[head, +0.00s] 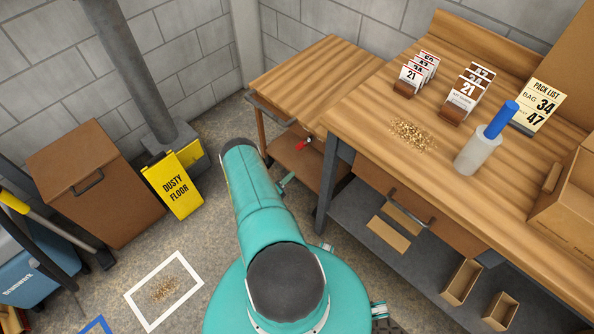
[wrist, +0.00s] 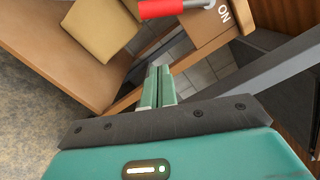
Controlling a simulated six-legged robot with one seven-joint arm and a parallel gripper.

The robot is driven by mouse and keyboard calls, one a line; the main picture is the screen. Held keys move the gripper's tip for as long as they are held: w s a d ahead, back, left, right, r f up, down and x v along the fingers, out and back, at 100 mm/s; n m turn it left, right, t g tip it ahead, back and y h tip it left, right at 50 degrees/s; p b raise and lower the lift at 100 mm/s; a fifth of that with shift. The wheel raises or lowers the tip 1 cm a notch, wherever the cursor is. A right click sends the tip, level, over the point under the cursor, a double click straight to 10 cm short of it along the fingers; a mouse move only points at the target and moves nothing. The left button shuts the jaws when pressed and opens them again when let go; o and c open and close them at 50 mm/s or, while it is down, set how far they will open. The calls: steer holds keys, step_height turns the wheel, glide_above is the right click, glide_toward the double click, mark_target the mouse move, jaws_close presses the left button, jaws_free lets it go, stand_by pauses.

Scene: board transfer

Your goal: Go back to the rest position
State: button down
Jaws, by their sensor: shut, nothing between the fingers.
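My arm is in the lower middle of the head view, in teal, reaching toward the wooden cart beside the workbench. My gripper (wrist: 157,88) shows in the wrist view with its two green fingers together and nothing between them.
The workbench (head: 365,120) at right holds number cards, sawdust, a blue-topped bottle (head: 478,152) and a pack list sign (head: 538,106). The wooden cart (head: 318,72) stands beside it. A yellow "Dusty Floor" sign (head: 173,187) and brown cabinet (head: 95,190) are at left. Some floor between is clear.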

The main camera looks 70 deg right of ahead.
steer(key=shift+w+a, duration=0.2)
steer(key=shift+a, duration=0.35)
